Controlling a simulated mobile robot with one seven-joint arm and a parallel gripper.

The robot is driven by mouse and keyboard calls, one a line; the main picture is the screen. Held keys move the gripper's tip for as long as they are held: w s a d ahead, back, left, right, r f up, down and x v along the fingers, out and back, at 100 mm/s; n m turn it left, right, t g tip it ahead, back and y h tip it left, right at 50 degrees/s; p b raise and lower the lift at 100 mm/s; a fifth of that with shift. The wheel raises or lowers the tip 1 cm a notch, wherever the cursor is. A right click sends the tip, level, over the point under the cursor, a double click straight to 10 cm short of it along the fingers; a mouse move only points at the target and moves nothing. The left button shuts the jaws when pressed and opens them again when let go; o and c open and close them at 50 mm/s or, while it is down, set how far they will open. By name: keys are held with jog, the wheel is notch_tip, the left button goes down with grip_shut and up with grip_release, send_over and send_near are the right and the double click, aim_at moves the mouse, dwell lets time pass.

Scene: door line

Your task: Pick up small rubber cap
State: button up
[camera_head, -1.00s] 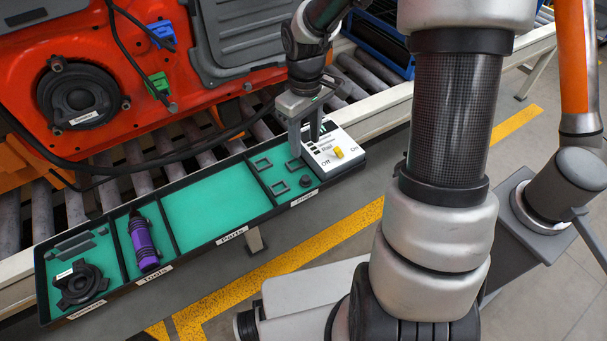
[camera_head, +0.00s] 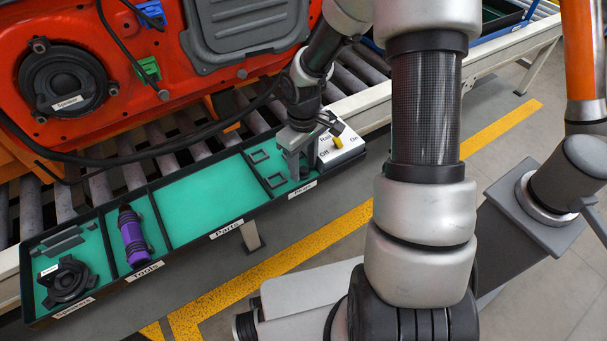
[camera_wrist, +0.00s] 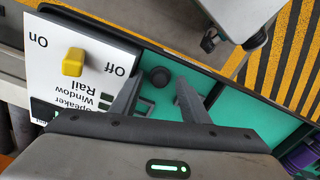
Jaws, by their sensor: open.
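The small rubber cap (camera_wrist: 160,77) is a round black piece on the green floor of the tray's right compartment. In the wrist view it lies between the tips of my gripper (camera_wrist: 161,86), with green showing on both sides of it. In the head view my gripper (camera_head: 301,172) points down into that compartment and hides the cap. The gripper is open and empty. Whether the fingertips are level with the cap or above it I cannot tell.
Square black frames (camera_head: 259,156) lie near the cap. A white switch panel (camera_head: 344,149) with a yellow knob (camera_wrist: 74,62) adjoins the compartment. The long tray (camera_head: 210,193) holds a purple tool (camera_head: 133,237) and a black speaker (camera_head: 67,283); its middle compartment is empty.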

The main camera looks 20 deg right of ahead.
aim_at(303, 169)
grip_shut()
jog(key=shift+r, duration=0.1)
notch_tip(303, 169, up, 10)
jog(key=p, duration=0.3)
dwell(0.3)
